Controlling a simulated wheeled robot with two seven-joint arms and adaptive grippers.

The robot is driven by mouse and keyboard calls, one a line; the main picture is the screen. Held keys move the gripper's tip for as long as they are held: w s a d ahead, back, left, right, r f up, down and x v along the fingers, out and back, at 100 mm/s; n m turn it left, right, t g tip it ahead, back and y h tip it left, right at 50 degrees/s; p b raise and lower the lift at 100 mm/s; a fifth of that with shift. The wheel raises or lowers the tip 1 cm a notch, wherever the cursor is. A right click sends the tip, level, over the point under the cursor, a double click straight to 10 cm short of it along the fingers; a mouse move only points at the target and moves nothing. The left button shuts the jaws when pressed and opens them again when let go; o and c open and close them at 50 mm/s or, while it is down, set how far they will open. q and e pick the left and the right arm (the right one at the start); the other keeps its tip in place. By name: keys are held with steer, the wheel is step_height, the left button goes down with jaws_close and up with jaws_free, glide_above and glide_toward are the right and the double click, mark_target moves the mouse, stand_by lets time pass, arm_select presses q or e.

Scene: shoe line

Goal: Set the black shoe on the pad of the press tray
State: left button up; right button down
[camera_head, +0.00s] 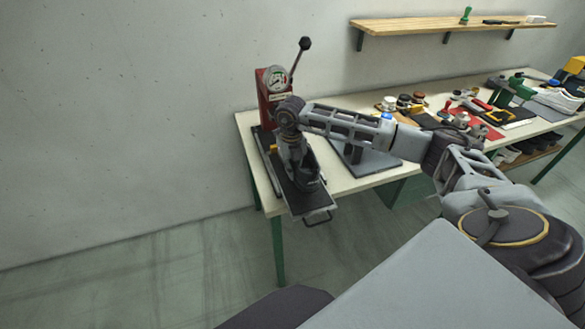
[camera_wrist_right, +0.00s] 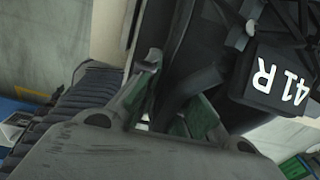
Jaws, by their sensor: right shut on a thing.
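The press tray (camera_head: 310,204) is a dark flat plate drawn out over the table's near left edge, with a handle at its front. My right gripper (camera_head: 298,163) points down over the tray and is shut on the black shoe (camera_head: 312,178). In the right wrist view the shoe (camera_wrist_right: 178,75) is dark between the green-padded fingers (camera_wrist_right: 172,115). A black block marked "41 R" (camera_wrist_right: 265,78) shows beside it. The shoe is over or on the tray; I cannot tell whether it touches the pad, which is hidden. My left gripper is not in view.
The red press (camera_head: 265,95) with a dial and an upright black-knobbed lever stands behind my right gripper. A dark grey plate (camera_head: 360,165) lies on the table beneath my forearm. Tools and shoes crowd the table's right end. A shelf (camera_head: 420,28) hangs on the wall.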

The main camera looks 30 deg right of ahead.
steer(key=shift+f+b, duration=0.8)
steer(key=shift+f, duration=0.55)
steer(key=shift+f+b, duration=0.35)
steer(key=shift+f, duration=0.1)
steer(key=c, duration=1.5)
jaws_free()
steer(key=shift+a+r, duration=0.15)
steer(key=shift+r, duration=5.85)
steer(key=shift+f, duration=0.1)
